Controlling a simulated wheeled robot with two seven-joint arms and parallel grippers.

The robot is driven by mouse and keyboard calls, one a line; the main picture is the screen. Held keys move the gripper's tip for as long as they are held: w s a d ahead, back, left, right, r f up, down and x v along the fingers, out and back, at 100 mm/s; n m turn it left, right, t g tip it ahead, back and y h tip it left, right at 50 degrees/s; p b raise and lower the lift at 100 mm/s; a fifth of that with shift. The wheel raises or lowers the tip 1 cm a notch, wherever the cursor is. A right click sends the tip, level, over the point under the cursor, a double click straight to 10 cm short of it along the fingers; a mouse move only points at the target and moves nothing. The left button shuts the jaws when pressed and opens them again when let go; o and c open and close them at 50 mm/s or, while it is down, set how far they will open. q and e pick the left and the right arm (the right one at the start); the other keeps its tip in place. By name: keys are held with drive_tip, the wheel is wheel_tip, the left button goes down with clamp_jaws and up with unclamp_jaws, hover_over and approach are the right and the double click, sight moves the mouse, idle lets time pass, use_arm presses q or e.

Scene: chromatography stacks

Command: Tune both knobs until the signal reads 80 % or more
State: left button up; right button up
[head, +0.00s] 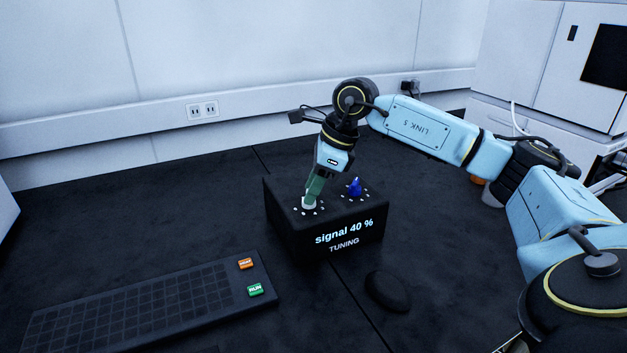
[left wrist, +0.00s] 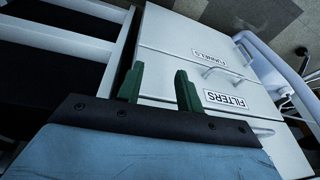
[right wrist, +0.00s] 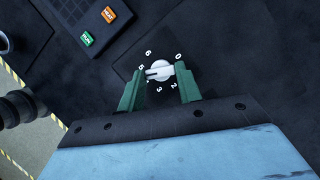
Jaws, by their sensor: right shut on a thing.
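A black tuning box (head: 285,228) stands on the dark bench, its front reading "signal 40 %" and "TUNING". Its left knob is white (head: 309,204) and its right knob is blue (head: 355,187), each ringed by white marks. My right gripper (head: 312,194) points down at the white knob and is shut on it. In the right wrist view the white knob (right wrist: 160,70) sits between the green fingers (right wrist: 160,85), with numbers such as 0, 2, 3, 5 and 6 around it. My left gripper (left wrist: 158,88) is open and empty, away from the box, before drawers labelled "FUNNELS" and "FILTERS".
A black keyboard (head: 130,310) with an orange key (head: 246,263) and a green "RUN" key (head: 255,289) lies at the front left. A black mouse (head: 387,291) lies in front of the box. A white cabinet (head: 540,50) stands at the back right. The bench left of the box is clear.

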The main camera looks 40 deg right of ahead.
use_arm(q)
drive_tip(key=shift+s+a+f+p, duration=0.1)
drive_tip(key=shift+a+f+p, duration=0.15)
drive_tip(key=shift+f, duration=0.3)
drive_tip(key=shift+s+a+f+p, duration=0.1)
drive_tip(key=shift+a+f, duration=0.1)
drive_tip(key=shift+f, duration=0.35)
use_arm(e)
drive_tip(key=shift+a+m+t+h, duration=0.1)
drive_tip(key=shift+m+t+h, duration=0.4)
drive_tip(key=shift+m, duration=1.2)
use_arm(q)
drive_tip(key=shift+f, duration=0.2)
use_arm(e)
drive_tip(key=o, duration=1)
drive_tip(key=shift+s, duration=0.1)
drive_tip(key=shift+s+r, duration=0.1)
drive_tip(key=shift+r, duration=0.45)
use_arm(q)
drive_tip(key=s+a+f+p, duration=0.2)
drive_tip(key=a+f+p, duration=0.1)
drive_tip(key=f, duration=0.4)
drive_tip(key=shift+s+a+f+g+y, duration=0.15)
drive_tip(key=shift+s+a+g+y, duration=0.2)
drive_tip(key=shift+a, duration=0.3)
use_arm(e)
drive_tip(key=v, duration=1.2)
drive_tip(key=shift+r, duration=0.2)
